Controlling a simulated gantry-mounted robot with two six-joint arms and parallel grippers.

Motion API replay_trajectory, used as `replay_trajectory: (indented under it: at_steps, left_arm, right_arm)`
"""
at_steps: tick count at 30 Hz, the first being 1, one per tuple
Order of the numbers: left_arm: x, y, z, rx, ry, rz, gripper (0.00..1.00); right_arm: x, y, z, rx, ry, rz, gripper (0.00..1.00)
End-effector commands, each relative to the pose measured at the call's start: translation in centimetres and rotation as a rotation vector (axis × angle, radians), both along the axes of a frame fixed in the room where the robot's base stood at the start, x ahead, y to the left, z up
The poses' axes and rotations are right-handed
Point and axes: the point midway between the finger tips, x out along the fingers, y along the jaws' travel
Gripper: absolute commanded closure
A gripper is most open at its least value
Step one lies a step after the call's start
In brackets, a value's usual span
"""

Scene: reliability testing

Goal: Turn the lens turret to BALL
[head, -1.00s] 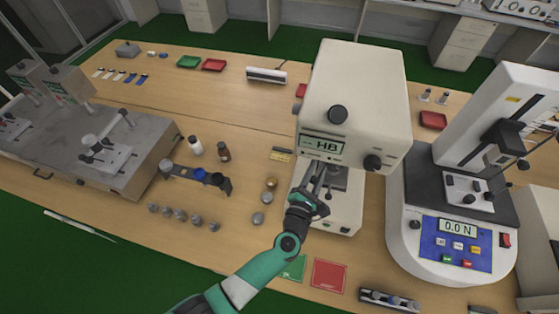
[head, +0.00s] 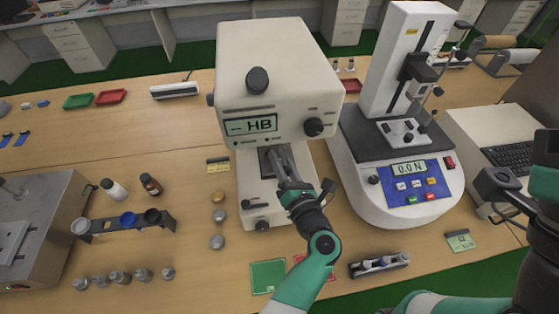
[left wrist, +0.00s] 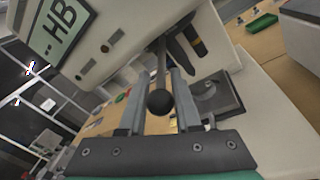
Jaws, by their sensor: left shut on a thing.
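The hardness tester (head: 275,75) stands on the bench, and its display (head: 250,126) reads HB. My left gripper (head: 277,158) reaches under the tester's head from the front. In the left wrist view its fingers (left wrist: 162,85) are shut on a thin lever with a black ball knob (left wrist: 160,102); the knob sits between the fingers. Any BALL marking is not readable. My right gripper (head: 492,188) is at the right edge, away from the tester; its jaw opening is unclear.
A force tester (head: 400,120) reading 0.0 N stands close on the right. Small metal blocks (head: 218,218) lie left of the tester. A green mat (head: 268,276) and a rack (head: 379,264) lie in front.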

Motion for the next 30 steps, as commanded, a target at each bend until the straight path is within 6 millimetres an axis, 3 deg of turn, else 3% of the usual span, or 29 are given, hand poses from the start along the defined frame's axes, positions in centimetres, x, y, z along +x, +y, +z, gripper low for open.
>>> replay_trajectory:
  at_steps: [2,3,8,16,20,27,30]
  left_arm:
    - [0.0,0.1,-0.1,-0.001,0.002,0.001,1.00]
    - [0.0,0.1,-0.1,-0.001,0.002,0.001,0.65]
    - [0.0,0.1,0.0,0.000,0.000,0.001,0.39]
    - [-0.1,0.0,0.1,0.000,-0.001,0.001,0.39]
    - [-1.0,-0.5,0.4,0.001,0.000,-0.001,0.39]
    - [-6.0,-2.4,0.7,0.002,0.001,-0.004,0.39]
    - [-8.1,-3.3,0.5,0.000,0.000,-0.004,0.39]
  right_arm:
    - [0.0,0.0,0.0,0.000,0.000,0.000,1.00]
    - [0.0,0.0,0.0,0.000,0.000,0.000,1.00]
    - [0.0,0.0,0.0,0.000,0.000,0.000,1.00]
    - [0.0,0.0,0.1,0.000,0.000,0.000,1.00]
    - [0.0,0.0,1.3,0.000,0.000,0.000,1.00]
    - [0.0,0.0,5.1,0.000,0.000,0.000,1.00]
    - [0.0,0.0,5.9,0.000,0.000,0.000,1.00]
